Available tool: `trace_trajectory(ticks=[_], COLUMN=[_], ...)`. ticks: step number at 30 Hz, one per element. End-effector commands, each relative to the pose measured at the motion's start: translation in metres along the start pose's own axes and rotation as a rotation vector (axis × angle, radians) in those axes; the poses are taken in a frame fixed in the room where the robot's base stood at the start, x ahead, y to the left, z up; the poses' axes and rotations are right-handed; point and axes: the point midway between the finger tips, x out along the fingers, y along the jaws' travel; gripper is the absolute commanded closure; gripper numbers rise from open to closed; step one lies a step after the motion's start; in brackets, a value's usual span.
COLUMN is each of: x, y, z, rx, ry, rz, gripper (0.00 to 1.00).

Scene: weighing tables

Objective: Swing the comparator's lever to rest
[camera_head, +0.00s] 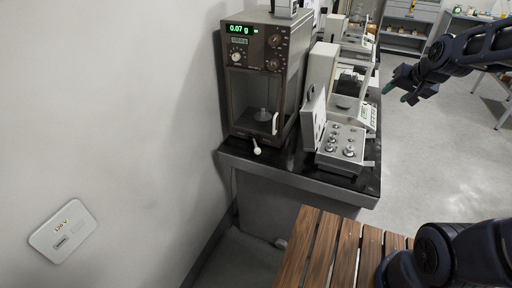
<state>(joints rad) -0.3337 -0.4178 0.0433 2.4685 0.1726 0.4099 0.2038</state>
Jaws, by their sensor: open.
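The comparator is most likely the tall brown instrument (238,112) at the near end of the dark table, against the wall. Its green display reads 0.07 g, with knobs beside and below it. A glazed chamber below holds a small pan (263,115) on a stem. A small pale lever (256,147) with a rounded end sticks out at the front foot and points down. My gripper (398,92) is at the upper right, open and empty, with dark fingers and greenish tips. It is well to the right of the instrument and apart from it.
A box of metal weights (342,146) with its lid raised stands right of the instrument. More pale balances (354,82) stand behind it on the dark table (300,175). A slatted wooden bench (330,250) is at the bottom. The grey floor at right is mostly clear.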

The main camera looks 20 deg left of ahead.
Motion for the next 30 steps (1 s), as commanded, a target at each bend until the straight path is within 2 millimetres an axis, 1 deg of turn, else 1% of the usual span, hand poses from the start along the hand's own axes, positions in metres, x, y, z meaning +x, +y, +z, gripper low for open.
trace_trajectory(ticks=[1, 4, 8, 9, 14, 18, 20, 21, 24, 27, 30], x=[0.015, 0.039, 0.069, 0.077, 0.110, 0.135, 0.145, 0.151, 0.166, 0.180, 0.195], y=[-0.019, -0.054, -0.100, -0.114, -0.172, -0.222, -0.243, -0.256, -0.288, -0.316, -0.337], z=[-0.003, -0.008, -0.008, -0.007, 0.005, 0.024, 0.034, 0.042, 0.062, 0.086, 0.109], rx=[0.001, 0.021, 0.051, 0.063, 0.107, 0.149, 0.168, 0.182, 0.211, 0.234, 0.243], ry=[0.008, 0.038, 0.071, 0.081, 0.116, 0.141, 0.151, 0.158, 0.175, 0.193, 0.217], rz=[-0.030, -0.086, -0.156, -0.178, -0.261, -0.330, -0.358, -0.377, -0.421, -0.458, -0.486], gripper=[0.52, 0.52, 0.52, 0.52, 0.52, 0.52, 0.52, 0.52, 0.52, 0.52, 0.52])
